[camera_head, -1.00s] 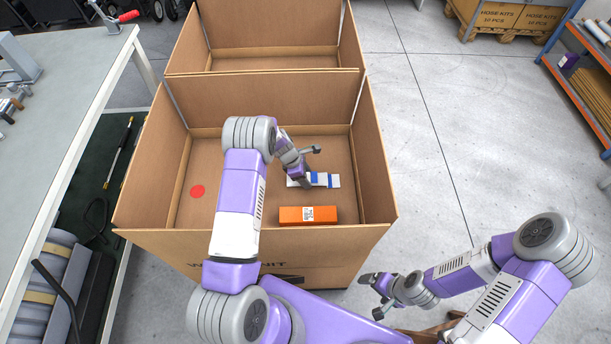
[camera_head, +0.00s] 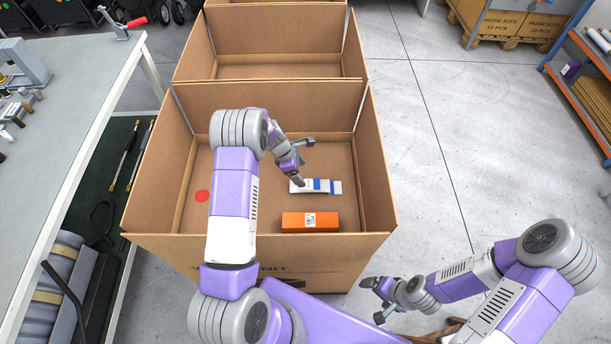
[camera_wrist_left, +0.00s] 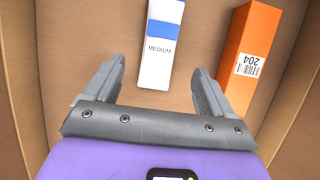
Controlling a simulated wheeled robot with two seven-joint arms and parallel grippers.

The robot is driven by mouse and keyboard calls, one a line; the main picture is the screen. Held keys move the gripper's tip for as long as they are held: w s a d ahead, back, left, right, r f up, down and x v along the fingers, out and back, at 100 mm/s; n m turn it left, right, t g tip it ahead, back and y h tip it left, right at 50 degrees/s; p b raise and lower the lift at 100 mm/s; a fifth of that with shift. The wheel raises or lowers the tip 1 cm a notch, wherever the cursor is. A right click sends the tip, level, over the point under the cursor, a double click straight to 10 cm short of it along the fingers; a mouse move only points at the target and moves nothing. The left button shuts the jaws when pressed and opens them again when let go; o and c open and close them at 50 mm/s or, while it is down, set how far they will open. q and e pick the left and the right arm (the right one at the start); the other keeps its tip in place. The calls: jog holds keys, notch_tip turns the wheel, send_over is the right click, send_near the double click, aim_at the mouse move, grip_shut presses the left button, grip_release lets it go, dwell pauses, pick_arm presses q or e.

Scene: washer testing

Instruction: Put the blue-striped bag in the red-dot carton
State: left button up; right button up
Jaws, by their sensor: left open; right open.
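The blue-striped bag (camera_head: 316,186), white with blue bands, lies flat on the floor of the red-dot carton (camera_head: 150,206). The red dot (camera_head: 202,196) shows on the carton's floor at left. My left gripper (camera_head: 304,163) is inside the carton, just above and behind the bag. In the left wrist view the bag (camera_wrist_left: 162,45) lies beyond and between the two open fingers (camera_wrist_left: 156,85), with the word MEDIUM readable. Nothing is held. My right gripper (camera_head: 374,299) is open and empty, outside the carton near its front right corner.
An orange box (camera_head: 311,222) lies in the same carton, in front of the bag; it also shows in the left wrist view (camera_wrist_left: 249,55). A second carton (camera_head: 278,65) stands directly behind. A workbench (camera_head: 70,90) is at left.

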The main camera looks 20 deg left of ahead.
pick_arm(q)
jog(key=shift+p+v, duration=0.35)
jog(key=shift+v, duration=1.6)
jog(key=shift+r, duration=0.1)
